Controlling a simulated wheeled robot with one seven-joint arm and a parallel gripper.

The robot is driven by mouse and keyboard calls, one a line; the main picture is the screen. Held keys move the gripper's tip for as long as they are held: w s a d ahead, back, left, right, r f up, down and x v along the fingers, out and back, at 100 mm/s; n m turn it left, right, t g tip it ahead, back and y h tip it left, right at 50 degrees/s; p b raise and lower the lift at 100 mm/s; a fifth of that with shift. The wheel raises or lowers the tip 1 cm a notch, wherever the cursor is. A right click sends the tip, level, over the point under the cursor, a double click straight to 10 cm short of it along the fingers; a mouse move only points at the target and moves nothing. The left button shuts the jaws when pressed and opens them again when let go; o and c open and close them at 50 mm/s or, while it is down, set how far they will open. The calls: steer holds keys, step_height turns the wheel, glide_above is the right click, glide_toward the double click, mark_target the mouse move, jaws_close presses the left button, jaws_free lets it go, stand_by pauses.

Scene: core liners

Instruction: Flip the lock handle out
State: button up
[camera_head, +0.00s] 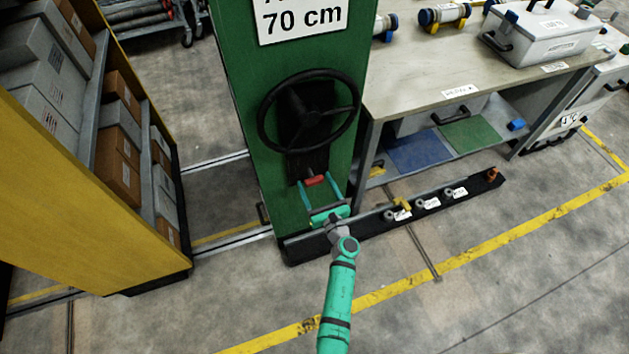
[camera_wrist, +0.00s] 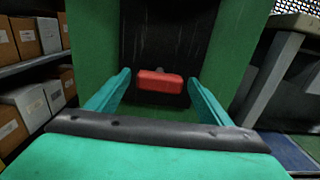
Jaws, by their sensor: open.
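A red lock handle (camera_head: 314,180) sits low on the green column, below the black handwheel. In the wrist view the red handle (camera_wrist: 160,81) lies across a dark recessed panel, roughly level, on a short grey stem. My gripper (camera_head: 320,185) is open in front of it, with teal fingers on both sides. In the wrist view my gripper (camera_wrist: 158,85) frames the handle between its fingers, with visible gaps left and right. The fingers appear apart from the handle; how deep they reach beside it is hard to tell.
The black handwheel (camera_head: 309,112) is just above the handle on the green column (camera_head: 235,60). A low dark rail (camera_head: 385,222) with several fittings runs right from the column's foot. A workbench (camera_head: 440,70) stands right, a shelf with boxes (camera_head: 120,150) left.

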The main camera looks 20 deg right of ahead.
steer(key=shift+w, duration=0.85)
steer(key=shift+c, duration=0.2)
